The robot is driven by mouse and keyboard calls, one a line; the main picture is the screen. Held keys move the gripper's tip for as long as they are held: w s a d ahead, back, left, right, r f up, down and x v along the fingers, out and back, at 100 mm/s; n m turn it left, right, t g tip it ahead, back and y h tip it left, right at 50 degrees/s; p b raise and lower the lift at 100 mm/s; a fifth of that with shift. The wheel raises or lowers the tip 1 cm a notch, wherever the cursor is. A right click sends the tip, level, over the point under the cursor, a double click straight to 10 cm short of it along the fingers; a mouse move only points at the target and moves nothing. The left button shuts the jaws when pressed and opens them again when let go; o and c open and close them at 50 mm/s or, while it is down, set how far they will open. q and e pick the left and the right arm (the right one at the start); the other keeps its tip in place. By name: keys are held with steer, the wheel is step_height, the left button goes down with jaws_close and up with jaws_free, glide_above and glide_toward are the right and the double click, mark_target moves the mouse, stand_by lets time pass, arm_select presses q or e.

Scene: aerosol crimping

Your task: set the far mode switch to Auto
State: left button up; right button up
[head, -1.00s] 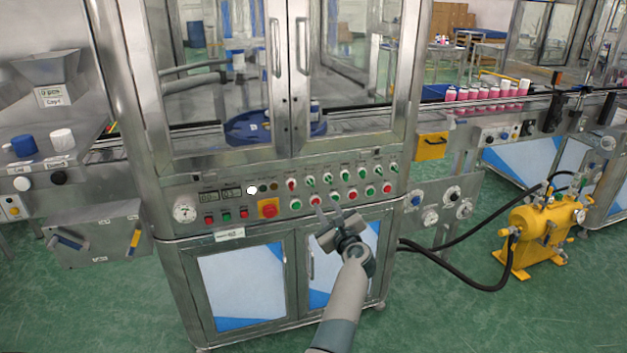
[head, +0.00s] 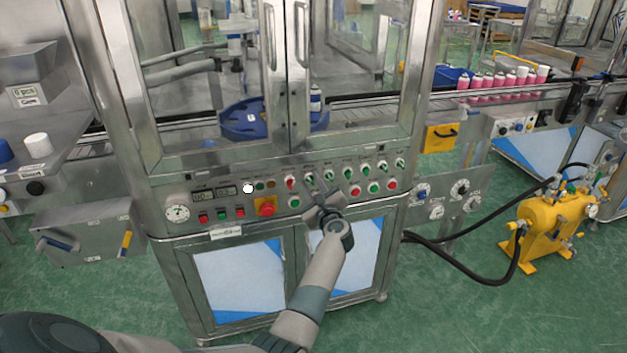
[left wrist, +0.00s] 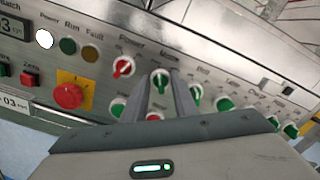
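The control panel of the crimping machine carries a row of rotary switches. In the left wrist view, a green switch with a white pointer (left wrist: 160,82) sits under a label that seems to read Mode; its pointer looks near upright. A red switch (left wrist: 123,67) under the Power label is to its left. My left gripper (left wrist: 165,85) is open, its two fingers apart and pointing at the panel. The green switch shows between the fingertips; I cannot tell whether they touch it. In the head view the left gripper (head: 318,186) covers part of the switch row. My right gripper is not in view.
A red emergency button on a yellow plate (head: 267,207) is left of the gripper. Red and green push buttons (head: 373,188) sit below the switches. Glass doors with handles (head: 302,35) rise above. A yellow pump (head: 553,232) stands on the floor at right.

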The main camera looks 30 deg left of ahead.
arm_select(q)
steer(key=shift+s, duration=0.1)
steer(key=shift+c, duration=0.6)
jaws_close()
steer(key=shift+r+m, duration=0.1)
steer(key=shift+m, duration=0.3)
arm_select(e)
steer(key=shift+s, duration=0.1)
arm_select(q)
steer(key=m, duration=0.2)
steer(key=shift+d+m+p, duration=0.1)
steer(key=shift+m+p, duration=0.2)
steer(key=m, duration=0.2)
steer(key=m+p, duration=0.1)
steer(key=m, duration=0.2)
steer(key=m+p, duration=0.1)
steer(key=m, duration=0.1)
steer(key=shift+w+d, duration=0.15)
steer(key=shift+w, duration=0.15)
steer(key=shift+m+p, duration=0.3)
steer(key=shift+m, duration=0.5)
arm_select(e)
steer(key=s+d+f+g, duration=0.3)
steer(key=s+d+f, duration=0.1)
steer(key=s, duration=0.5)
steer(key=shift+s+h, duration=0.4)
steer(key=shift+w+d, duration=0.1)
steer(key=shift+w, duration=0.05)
